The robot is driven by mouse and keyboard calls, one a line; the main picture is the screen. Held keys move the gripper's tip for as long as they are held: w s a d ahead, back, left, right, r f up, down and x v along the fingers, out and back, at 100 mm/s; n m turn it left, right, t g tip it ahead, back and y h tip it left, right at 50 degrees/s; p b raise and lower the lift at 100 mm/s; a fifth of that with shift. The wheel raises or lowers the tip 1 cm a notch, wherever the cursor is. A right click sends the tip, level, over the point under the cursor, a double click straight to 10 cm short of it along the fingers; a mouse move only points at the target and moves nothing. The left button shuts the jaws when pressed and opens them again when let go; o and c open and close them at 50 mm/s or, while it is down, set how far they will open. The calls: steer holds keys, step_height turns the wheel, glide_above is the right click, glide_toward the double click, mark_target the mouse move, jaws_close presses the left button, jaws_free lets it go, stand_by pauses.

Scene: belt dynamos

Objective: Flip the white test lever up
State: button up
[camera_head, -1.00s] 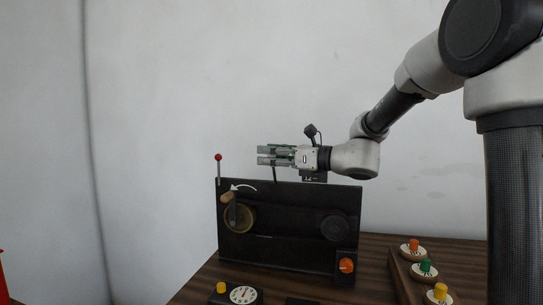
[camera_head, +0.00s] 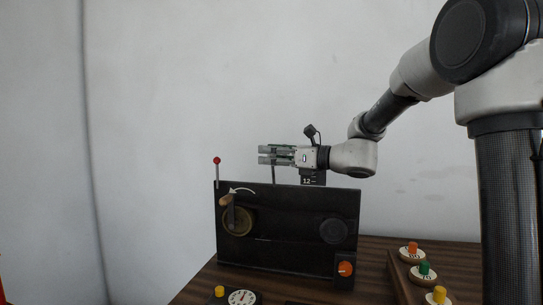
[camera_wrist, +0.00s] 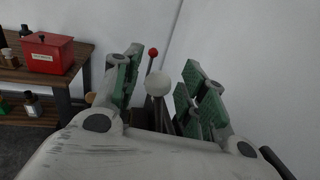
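The white test lever has a white ball knob (camera_wrist: 158,83), seen in the wrist view between my gripper's (camera_wrist: 160,75) two green-padded fingers. The fingers are spread, with a gap on each side of the knob. In the head view my gripper (camera_head: 264,155) points left above the top edge of the black panel (camera_head: 285,215). The dark lever stem (camera_head: 273,175) rises from that edge to the fingers; the knob is hidden behind them there. I cannot tell whether the fingers touch the knob lengthwise.
A red-knobbed lever (camera_head: 217,162) stands at the panel's left end, past my fingertips. A crank (camera_head: 228,200) and an orange knob (camera_head: 345,269) are on the panel front. Coloured pegs (camera_head: 424,268) stand at right. A red box (camera_wrist: 47,53) sits on another table.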

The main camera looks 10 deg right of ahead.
steer(key=v, duration=1.2)
steer(key=s+d+f+n+g+h, duration=0.2)
steer(key=s+f+n+g+h, duration=0.1)
steer(key=s+f+n, duration=0.4)
steer(key=s+d+f+n+g+h, duration=0.2)
steer(key=s+d+f+n+h, duration=0.15)
steer(key=f, duration=0.45)
steer(key=s+d+n+h, duration=0.4)
steer(key=s+n, duration=0.3)
steer(key=s, duration=0.1)
steer(key=s+d+n+h, duration=0.4)
steer(key=s+d+n, duration=0.1)
steer(key=s+n, duration=0.2)
steer(key=shift+s+d+f+g, duration=0.3)
steer(key=shift+s+f, duration=0.15)
steer(key=shift+s, duration=0.3)
